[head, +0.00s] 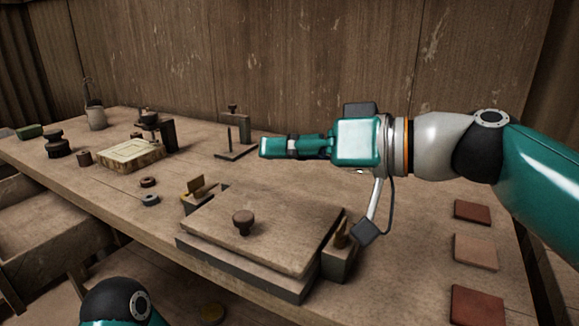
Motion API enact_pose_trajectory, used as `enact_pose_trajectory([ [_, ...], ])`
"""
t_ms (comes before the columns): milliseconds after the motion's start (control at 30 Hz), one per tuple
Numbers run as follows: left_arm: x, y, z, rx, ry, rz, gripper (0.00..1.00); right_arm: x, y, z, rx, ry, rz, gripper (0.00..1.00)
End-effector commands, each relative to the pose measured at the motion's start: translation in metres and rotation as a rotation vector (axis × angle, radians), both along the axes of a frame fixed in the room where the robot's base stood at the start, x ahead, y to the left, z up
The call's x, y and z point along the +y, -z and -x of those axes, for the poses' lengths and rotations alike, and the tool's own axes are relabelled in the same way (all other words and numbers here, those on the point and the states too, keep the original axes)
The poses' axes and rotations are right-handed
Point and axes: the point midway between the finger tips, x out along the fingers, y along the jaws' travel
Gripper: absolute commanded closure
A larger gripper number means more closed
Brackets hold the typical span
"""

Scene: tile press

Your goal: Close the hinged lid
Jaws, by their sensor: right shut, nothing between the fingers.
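The hinged lid (275,228) is a flat wooden board with a dark round knob (243,219) on top. It lies flat, or nearly so, over the dark grey press base (245,272) at the table's front middle. I see no clear gap between lid and base. My right gripper (264,147) comes in from the right with its teal fingers shut and empty. It points left, above and behind the lid, apart from it. My left gripper is out of view.
Brass-topped blocks (340,258) and (195,190) flank the press. A dark upright stand (236,150) is behind it. Reddish tiles (473,212) lie on the right. A pale framed tile (130,152), small rings (149,182) and a grey pot (96,117) are on the left. A wooden wall closes the back.

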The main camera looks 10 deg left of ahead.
Motion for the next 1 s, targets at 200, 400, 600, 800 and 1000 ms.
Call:
enact_pose_trajectory([
  [200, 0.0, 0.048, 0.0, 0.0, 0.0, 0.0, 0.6, 0.008, 0.025, 0.022, -0.189, -0.003, 0.059, 1.0],
  [400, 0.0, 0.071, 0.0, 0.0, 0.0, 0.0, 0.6, 0.012, 0.038, 0.034, -0.329, -0.003, 0.106, 1.0],
  [600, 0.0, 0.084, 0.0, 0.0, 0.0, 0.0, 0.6, 0.014, 0.046, 0.041, -0.346, -0.002, 0.112, 1.0],
  [800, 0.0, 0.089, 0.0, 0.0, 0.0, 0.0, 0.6, 0.015, 0.049, 0.043, -0.343, -0.001, 0.111, 1.0],
  [1000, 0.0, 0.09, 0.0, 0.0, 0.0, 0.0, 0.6, 0.015, 0.049, 0.044, -0.343, -0.002, 0.111, 1.0],
])
